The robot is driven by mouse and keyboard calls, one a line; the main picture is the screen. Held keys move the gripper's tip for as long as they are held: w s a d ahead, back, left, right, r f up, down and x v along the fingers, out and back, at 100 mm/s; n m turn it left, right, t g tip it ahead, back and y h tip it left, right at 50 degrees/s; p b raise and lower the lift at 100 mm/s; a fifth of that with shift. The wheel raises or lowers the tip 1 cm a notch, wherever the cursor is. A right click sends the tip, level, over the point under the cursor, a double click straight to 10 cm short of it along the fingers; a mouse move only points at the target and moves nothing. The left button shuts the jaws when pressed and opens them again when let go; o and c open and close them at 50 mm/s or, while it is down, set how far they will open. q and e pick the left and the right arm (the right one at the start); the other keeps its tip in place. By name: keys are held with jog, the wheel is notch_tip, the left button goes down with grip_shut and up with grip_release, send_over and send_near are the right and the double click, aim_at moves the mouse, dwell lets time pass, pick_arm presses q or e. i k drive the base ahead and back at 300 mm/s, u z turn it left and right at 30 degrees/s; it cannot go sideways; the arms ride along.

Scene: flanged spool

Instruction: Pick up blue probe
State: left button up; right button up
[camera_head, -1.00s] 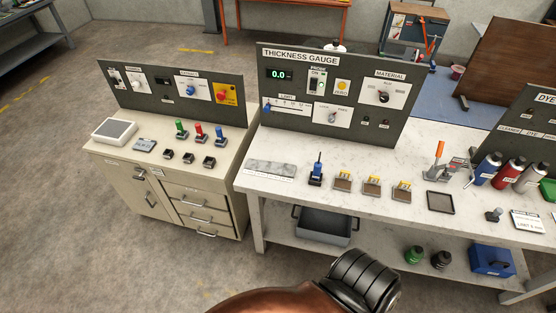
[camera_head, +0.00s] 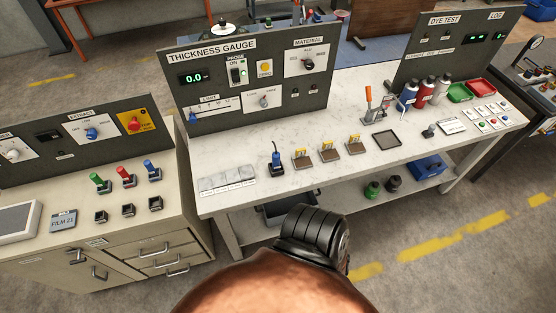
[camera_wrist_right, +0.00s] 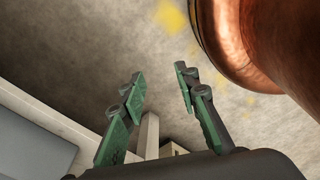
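The blue probe (camera_head: 276,158) stands upright in a dark holder on the white bench, in front of the thickness gauge panel (camera_head: 247,75). Another blue-handled item (camera_head: 151,168) stands on the beige cabinet beside red and green ones. My right gripper (camera_wrist_right: 158,88) shows in the right wrist view with its two green-padded fingers apart and nothing between them. It points at the floor and a bench leg, with no probe in that view. In the head view, a dark joint and copper-coloured link of my own arm show at the bottom middle; no gripper is visible there.
A grey patterned strip (camera_head: 227,178) lies left of the probe, and several small yellow-topped blocks (camera_head: 328,149) sit right of it. A clamp with an orange handle (camera_head: 371,106), a dark tray (camera_head: 387,138) and spray cans (camera_head: 426,92) are farther right. The bench front edge lies between my arm and the probe.

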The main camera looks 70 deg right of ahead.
aim_at(276, 155)
jog(key=z, duration=0.9)
jog(key=i, duration=0.9)
jog(key=z, duration=0.95)
